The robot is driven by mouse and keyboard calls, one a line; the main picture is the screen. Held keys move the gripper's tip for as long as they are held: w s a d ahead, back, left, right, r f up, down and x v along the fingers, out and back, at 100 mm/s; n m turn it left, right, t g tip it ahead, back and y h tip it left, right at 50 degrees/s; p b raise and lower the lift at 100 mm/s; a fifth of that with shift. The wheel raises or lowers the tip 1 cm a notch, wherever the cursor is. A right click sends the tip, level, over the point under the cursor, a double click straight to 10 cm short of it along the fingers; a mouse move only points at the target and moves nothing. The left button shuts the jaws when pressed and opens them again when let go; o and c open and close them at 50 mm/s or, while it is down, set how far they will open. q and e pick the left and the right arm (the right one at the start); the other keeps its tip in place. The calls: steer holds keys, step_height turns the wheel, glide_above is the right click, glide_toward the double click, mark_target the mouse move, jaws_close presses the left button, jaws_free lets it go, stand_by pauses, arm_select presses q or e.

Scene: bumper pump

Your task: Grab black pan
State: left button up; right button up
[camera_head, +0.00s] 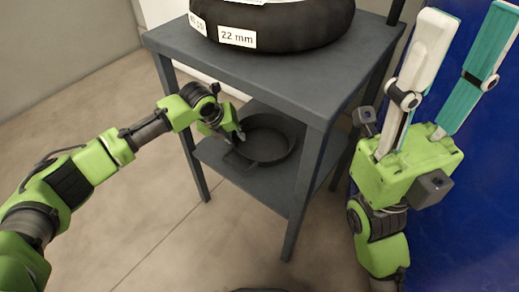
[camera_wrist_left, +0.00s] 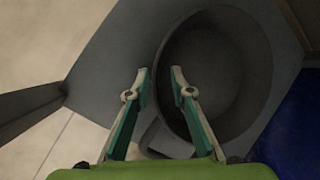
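The black pan (camera_head: 266,141) sits on the lower shelf of the grey table in the head view. In the left wrist view the round pan (camera_wrist_left: 222,75) fills the right middle, with a handle-like part (camera_wrist_left: 165,140) at its lower left. My left gripper (camera_head: 238,137) reaches in at the pan's left side. In the left wrist view its two fingers (camera_wrist_left: 160,80) are apart with nothing between them, over the pan's left rim; contact cannot be told. My right gripper (camera_head: 468,22) is raised at the right, fingers wide apart and empty, away from the pan.
The grey table (camera_head: 300,82) has a top above the lower shelf (camera_head: 216,158), and its legs stand around the pan. A black tyre-like ring (camera_head: 290,32) labelled 22 mm rests on top. A blue surface (camera_head: 470,200) lies at the right. The floor at front left is clear.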

arm_select(q)
steer(key=shift+w+f, duration=0.1)
jaws_close()
stand_by(0.3)
